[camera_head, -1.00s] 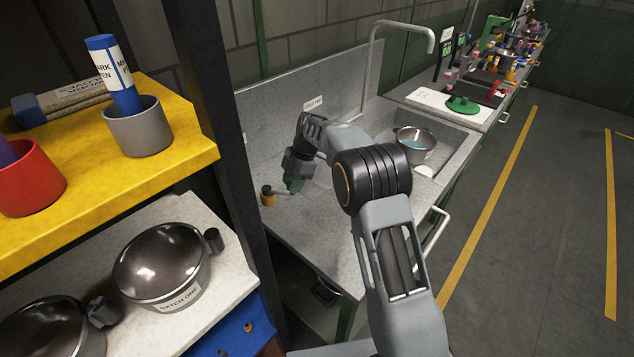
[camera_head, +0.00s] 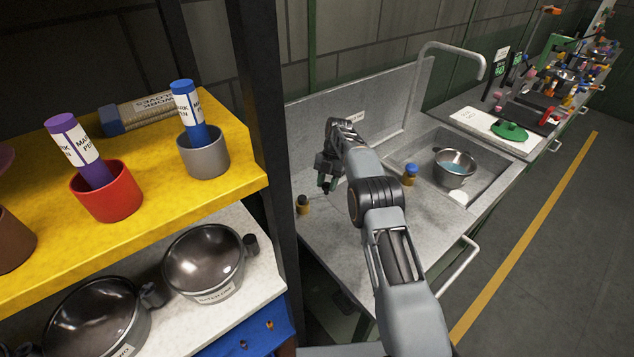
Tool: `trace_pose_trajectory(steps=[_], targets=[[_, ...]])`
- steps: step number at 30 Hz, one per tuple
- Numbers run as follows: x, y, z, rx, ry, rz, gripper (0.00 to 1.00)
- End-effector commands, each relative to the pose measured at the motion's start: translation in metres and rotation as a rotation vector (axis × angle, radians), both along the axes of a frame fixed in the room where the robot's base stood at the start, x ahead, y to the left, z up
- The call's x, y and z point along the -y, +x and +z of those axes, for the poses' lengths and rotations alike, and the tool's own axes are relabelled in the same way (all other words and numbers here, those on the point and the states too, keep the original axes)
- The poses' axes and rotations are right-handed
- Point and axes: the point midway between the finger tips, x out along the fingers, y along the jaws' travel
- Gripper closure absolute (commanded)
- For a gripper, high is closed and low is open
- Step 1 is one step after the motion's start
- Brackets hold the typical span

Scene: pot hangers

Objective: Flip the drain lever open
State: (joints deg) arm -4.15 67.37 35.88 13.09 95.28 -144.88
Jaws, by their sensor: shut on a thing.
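My gripper (camera_head: 327,186) hangs over the left part of the grey sink counter (camera_head: 340,235), fingers pointing down. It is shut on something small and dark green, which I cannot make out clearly. A small yellow-brown piece with a dark top (camera_head: 303,204) stands on the counter just left of my gripper, apart from it. I cannot pick out the drain lever for certain; my gripper and arm cover part of the counter there. The sink basin (camera_head: 490,178) lies to the right, with a tall grey faucet (camera_head: 432,47) behind it.
A metal pot of bluish liquid (camera_head: 455,165) stands in the basin, and a blue-capped yellow bottle (camera_head: 410,174) is to its left. A dark post (camera_head: 263,110) and a yellow shelf (camera_head: 130,215) with cups stand close on the left. Floor at right is clear.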

Motion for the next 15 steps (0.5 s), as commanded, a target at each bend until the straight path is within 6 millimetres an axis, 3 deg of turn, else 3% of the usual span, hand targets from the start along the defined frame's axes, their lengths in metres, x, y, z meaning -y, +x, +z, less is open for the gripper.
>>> trace_pose_trajectory(steps=[15], targets=[[0.0120,0.0053,0.0017,0.009,0.001,0.014,1.00]])
